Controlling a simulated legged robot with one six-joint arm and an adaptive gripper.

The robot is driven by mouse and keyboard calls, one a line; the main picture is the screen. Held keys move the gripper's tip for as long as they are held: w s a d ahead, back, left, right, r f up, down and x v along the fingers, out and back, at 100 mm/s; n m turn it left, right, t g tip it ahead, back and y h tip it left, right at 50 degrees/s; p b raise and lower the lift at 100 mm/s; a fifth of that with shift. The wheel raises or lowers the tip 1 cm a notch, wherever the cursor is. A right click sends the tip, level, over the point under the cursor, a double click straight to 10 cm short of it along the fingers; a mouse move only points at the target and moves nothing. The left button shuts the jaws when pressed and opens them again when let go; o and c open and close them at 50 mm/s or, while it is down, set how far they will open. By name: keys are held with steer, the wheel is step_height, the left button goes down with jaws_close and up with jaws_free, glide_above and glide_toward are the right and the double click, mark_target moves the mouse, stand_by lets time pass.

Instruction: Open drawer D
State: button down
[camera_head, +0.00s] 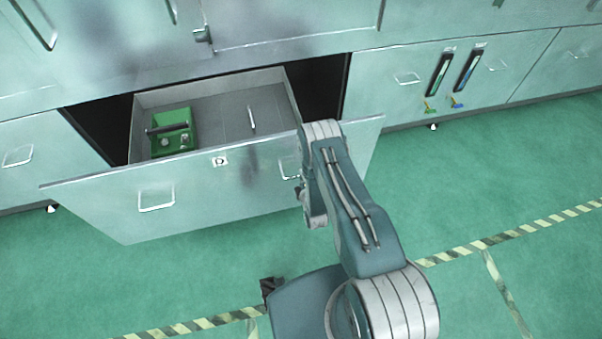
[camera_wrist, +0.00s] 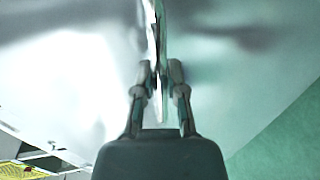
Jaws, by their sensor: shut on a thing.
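A wide pale metal drawer (camera_head: 110,205) stands pulled out from the cabinet row in the head view. I cannot read a letter on it. Its front has a left handle (camera_head: 156,207) and a right handle (camera_head: 284,168), which my arm partly covers. In the wrist view my gripper (camera_wrist: 160,80) is shut on a thin metal handle bar (camera_wrist: 158,40) in front of the pale drawer front. In the head view my wrist is at the right handle, and my fingers are hidden there.
Closed cabinet fronts (camera_head: 385,100) continue on both sides. The green floor (camera_head: 480,190) is clear, crossed by striped tape (camera_head: 520,233).

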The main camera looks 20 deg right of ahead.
steer(key=shift+s+f, duration=0.2)
steer(key=shift+f, duration=0.1)
steer(key=c, duration=0.7)
jaws_free()
steer(key=shift+w+r, duration=0.1)
steer(key=v, duration=1.2)
